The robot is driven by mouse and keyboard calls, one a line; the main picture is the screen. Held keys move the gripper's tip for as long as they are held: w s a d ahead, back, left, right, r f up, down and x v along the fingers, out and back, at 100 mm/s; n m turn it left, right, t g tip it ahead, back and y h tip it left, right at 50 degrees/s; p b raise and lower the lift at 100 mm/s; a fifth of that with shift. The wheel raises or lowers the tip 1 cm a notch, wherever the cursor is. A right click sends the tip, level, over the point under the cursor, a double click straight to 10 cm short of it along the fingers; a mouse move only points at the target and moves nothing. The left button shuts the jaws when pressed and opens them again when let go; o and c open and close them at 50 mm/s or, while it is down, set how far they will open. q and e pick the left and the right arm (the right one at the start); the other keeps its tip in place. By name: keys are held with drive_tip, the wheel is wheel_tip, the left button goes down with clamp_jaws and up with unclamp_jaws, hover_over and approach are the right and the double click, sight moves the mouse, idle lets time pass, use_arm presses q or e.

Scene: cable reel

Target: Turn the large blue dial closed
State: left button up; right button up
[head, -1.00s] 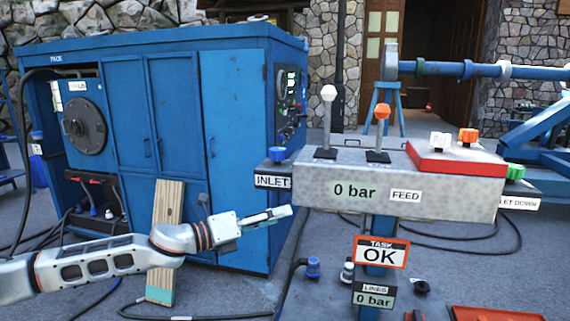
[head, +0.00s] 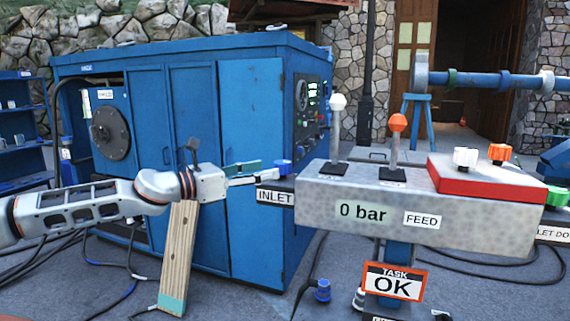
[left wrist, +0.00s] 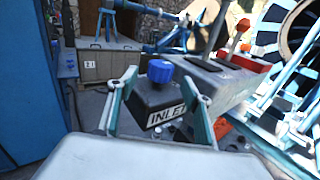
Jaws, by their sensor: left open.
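The blue dial (head: 284,167) is a knob on top of the dark block labelled INLET (head: 274,197), at the left end of the grey panel. It also shows in the left wrist view (left wrist: 160,71), upright between my open fingers. My left gripper (head: 266,172) is open, its fingertips close to the left side of the dial. In the left wrist view, the gripper (left wrist: 160,78) has one finger on each side of the block and dial, with visible gaps. Contact cannot be told. My right gripper is not in view.
The grey panel (head: 320,190) carries a white-topped lever (head: 337,118), an orange-topped lever (head: 396,140) and a red plate (head: 490,181) with white and orange knobs. A blue cabinet (head: 255,240) stands behind my left arm. A wooden plank (head: 178,255) leans there. Cables lie on the floor.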

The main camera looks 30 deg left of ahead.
sight(283, 166)
use_arm(q)
drive_tip(key=shift+w+d+r+p, duration=0.15)
drive_tip(key=shift+w+r+p, duration=0.05)
drive_tip(key=shift+r+p, duration=0.3)
drive_tip(key=shift+w+d+f+p, duration=0.1)
drive_tip(key=shift+w+d+p, duration=0.05)
drive_tip(key=shift+w+p, duration=0.25)
drive_tip(key=p+x, duration=0.1)
drive_tip(key=x, duration=0.1)
drive_tip(key=p+x, duration=0.1)
drive_tip(key=x, duration=0.1)
drive_tip(key=shift+w+f+p, duration=0.1)
drive_tip(key=shift+f+p, duration=0.15)
drive_tip(key=shift+p, duration=0.15)
drive_tip(key=shift+w+d+f, duration=0.25)
drive_tip(key=shift+w+d, duration=0.05)
drive_tip(key=shift+w, duration=0.35)
drive_tip(key=c, duration=1.2)
